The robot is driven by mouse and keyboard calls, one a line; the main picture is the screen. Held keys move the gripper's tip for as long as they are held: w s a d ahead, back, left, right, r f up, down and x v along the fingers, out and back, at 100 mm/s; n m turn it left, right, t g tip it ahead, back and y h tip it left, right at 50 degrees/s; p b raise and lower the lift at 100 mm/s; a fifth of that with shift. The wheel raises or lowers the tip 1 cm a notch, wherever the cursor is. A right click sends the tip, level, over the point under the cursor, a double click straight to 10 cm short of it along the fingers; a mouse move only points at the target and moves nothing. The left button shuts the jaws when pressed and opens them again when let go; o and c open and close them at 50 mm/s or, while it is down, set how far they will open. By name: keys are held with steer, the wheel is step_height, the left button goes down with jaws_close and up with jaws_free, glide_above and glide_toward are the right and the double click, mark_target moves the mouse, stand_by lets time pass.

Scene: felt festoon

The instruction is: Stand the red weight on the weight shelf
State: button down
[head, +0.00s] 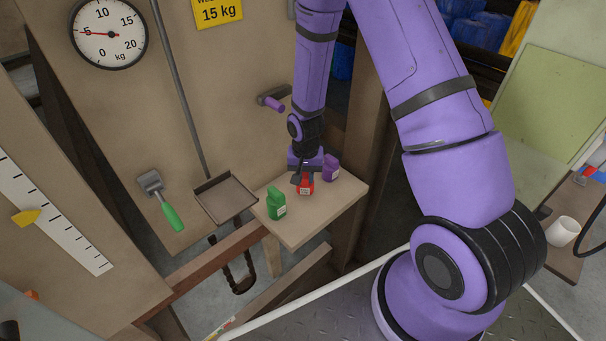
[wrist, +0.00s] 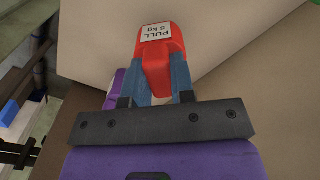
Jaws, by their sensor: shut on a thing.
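The red weight (head: 305,188) is at the weight shelf (head: 310,220), between the green and purple weights. In the wrist view the red weight (wrist: 160,45) has a white label reading "PULL 5 kg". My gripper (head: 305,177) comes down from above and is shut on the red weight; in the wrist view its blue-grey fingers (wrist: 165,80) are on either side of it. The weight looks upright in the head view. I cannot tell whether its base touches the shelf.
A green weight (head: 276,203) stands left of the red one and a purple weight (head: 331,167) stands close on its right. A brown tray (head: 225,198) is left of the shelf. The shelf's front is clear.

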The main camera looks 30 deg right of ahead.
mark_target(305, 174)
steer(key=shift+f, duration=0.75)
steer(key=shift+f, duration=0.2)
steer(key=c, duration=1)
jaws_free()
steer(key=shift+o, duration=0.2)
steer(key=shift+r, duration=0.1)
step_height(305, 174, up, 12)
steer(key=shift+r, duration=0.1)
